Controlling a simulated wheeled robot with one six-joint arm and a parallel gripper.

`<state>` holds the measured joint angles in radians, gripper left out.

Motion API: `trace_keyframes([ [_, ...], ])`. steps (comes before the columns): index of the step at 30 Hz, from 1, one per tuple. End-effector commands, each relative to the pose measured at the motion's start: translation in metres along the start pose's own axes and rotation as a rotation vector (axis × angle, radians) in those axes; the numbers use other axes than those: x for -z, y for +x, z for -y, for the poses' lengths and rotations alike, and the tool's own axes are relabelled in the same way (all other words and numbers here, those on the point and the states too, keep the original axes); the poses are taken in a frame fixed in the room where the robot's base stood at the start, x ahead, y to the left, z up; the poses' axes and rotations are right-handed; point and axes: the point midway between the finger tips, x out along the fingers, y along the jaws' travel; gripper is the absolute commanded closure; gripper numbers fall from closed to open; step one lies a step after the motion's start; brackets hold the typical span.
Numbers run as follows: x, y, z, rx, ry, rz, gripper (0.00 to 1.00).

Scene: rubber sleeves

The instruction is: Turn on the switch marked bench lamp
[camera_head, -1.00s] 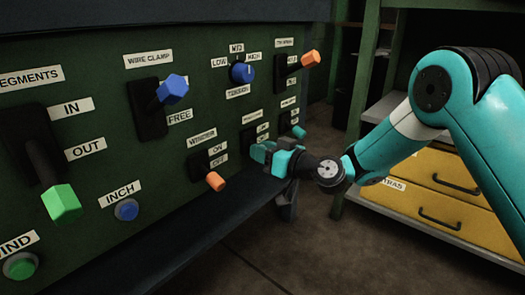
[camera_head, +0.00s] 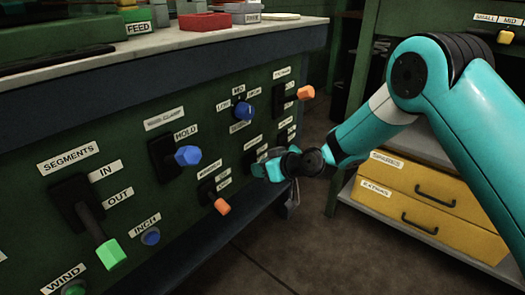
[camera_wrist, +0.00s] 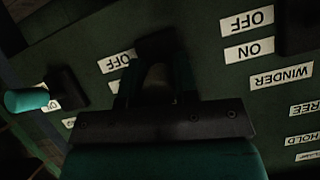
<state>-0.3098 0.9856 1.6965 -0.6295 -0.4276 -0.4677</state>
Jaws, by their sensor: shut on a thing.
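My gripper (camera_head: 266,169) is at the green panel (camera_head: 110,245), right of the winder switch. In the wrist view its two teal fingers (camera_wrist: 158,76) are shut on a small switch lever (camera_wrist: 158,84) in front of a dark plate (camera_wrist: 160,42). An OFF label (camera_wrist: 117,62) stands beside that plate. The wrist picture is upside down. The fingers and wrist hide part of the lever and its labels, so I cannot read its name or be sure of its position. No label reading bench lamp is legible in either view.
The winder switch has an orange handle (camera_head: 221,206) pointing down. A neighbouring switch with a teal-green handle (camera_wrist: 27,101) is close to my gripper. Blue (camera_head: 188,156), green (camera_head: 111,254) and orange (camera_head: 306,92) handles stick out along the panel. Yellow drawers (camera_head: 425,195) stand right.

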Motion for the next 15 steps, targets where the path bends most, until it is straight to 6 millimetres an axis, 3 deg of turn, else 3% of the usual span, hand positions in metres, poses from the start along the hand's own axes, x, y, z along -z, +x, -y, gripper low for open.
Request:
trace_keyframes([
  [1, 0.0104, -0.0046, 0.0026, -0.003, 0.001, 0.029, 0.96],
  [15, 0.0100, -0.0019, 0.0023, -0.029, 0.010, 0.205, 0.96],
])
